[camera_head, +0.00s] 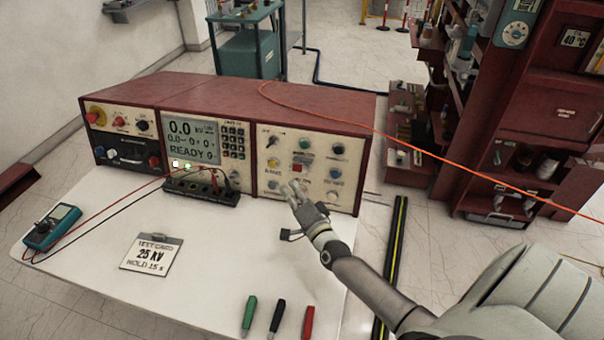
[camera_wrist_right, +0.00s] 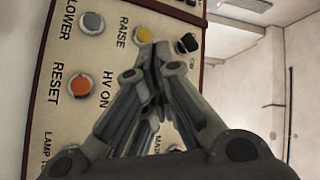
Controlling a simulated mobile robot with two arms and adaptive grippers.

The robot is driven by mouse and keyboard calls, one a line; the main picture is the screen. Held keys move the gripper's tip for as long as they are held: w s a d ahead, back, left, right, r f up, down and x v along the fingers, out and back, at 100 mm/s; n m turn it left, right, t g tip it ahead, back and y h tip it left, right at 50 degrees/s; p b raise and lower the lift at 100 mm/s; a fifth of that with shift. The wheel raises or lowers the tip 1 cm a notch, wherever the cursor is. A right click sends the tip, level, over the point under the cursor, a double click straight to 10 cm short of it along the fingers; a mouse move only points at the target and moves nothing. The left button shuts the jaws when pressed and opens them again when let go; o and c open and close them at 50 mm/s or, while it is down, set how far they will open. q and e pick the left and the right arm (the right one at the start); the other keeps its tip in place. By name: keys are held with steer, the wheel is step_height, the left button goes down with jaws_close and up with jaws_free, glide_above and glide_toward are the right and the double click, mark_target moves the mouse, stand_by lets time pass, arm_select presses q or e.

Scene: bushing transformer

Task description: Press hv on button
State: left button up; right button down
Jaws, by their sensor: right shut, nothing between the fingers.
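The control panel (camera_head: 318,150) with rows of buttons is the right section of the red-topped console. My right gripper (camera_head: 294,189) is shut and empty, its fingertips close in front of the panel's lower part. In the right wrist view the shut fingers (camera_wrist_right: 155,58) point at the panel, between the yellow RAISE button (camera_wrist_right: 143,35) and a black knob (camera_wrist_right: 187,43). The HV ON label (camera_wrist_right: 106,89) shows left of the fingers; its button seems hidden behind them. I cannot tell whether the fingertips touch the panel. My left gripper is not in view.
An orange RESET button (camera_wrist_right: 78,87) and a grey LOWER button (camera_wrist_right: 93,23) are nearby. An orange cable (camera_head: 420,147) crosses above the panel's right side.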

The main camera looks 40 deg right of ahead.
mark_target(298, 178)
steer(key=w+d+b, duration=0.1)
steer(key=w+d+f+b, duration=0.1)
steer(key=d, duration=0.1)
steer(key=w+d+b, duration=0.1)
steer(key=shift+w+d+f+b, duration=0.25)
steer(key=shift+w+b, duration=0.1)
steer(key=shift+w, duration=0.05)
stand_by(1.1)
steer(key=shift+w+d+b, duration=0.25)
steer(key=shift+d+b, duration=0.05)
steer(key=shift+b, duration=0.05)
